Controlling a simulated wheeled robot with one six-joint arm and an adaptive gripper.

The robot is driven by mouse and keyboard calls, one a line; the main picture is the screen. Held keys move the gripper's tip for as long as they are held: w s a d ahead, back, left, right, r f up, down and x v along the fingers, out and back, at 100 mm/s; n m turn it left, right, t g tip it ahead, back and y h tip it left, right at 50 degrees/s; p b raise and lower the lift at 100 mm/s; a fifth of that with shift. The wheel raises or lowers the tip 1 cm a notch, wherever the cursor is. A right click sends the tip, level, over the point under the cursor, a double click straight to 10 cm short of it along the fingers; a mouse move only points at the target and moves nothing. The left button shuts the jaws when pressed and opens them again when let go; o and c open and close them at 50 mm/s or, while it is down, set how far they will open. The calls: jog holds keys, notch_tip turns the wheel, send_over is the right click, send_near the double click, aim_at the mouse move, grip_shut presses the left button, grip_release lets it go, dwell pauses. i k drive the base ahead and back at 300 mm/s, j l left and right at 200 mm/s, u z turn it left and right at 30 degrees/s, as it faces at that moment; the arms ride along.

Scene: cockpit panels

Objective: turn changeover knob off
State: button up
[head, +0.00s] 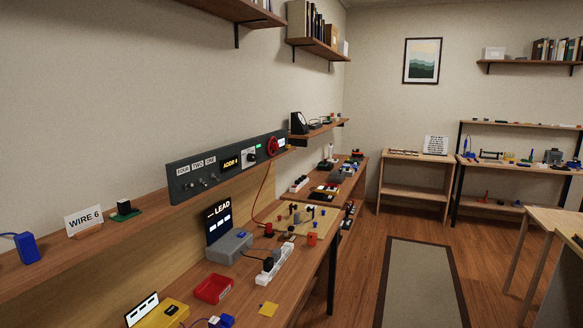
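A dark long panel (225,165) sits on the wooden wall shelf at the left. It carries several small toggle switches under tags reading FOUR, TWO and ONE, and a yellow-lettered display (230,163) reading ADDR with a digit. A small dark knob (250,157) on a white plate sits right of the display; it may be the changeover knob, but its label and pointer are too small to read. A red round wheel or dial (272,146) is further right, next to a small green light. My gripper is not in view.
Below the panel, a workbench (262,290) holds a LEAD screen (219,218), a grey box (229,246), a red tray (213,288), a white power strip (275,264) and a yellow device (158,312). A red cable hangs from the panel. The floor by the rug (421,285) is clear.

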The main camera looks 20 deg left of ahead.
aim_at(250, 157)
jog(key=i, duration=1.75)
jog(key=i+u, duration=0.25)
jog(key=i, duration=0.15)
jog(key=i+l+u, duration=0.2)
jog(key=i, duration=0.15)
jog(key=i+l+u, duration=0.25)
jog(key=i+j, duration=0.1)
jog(key=i, duration=0.05)
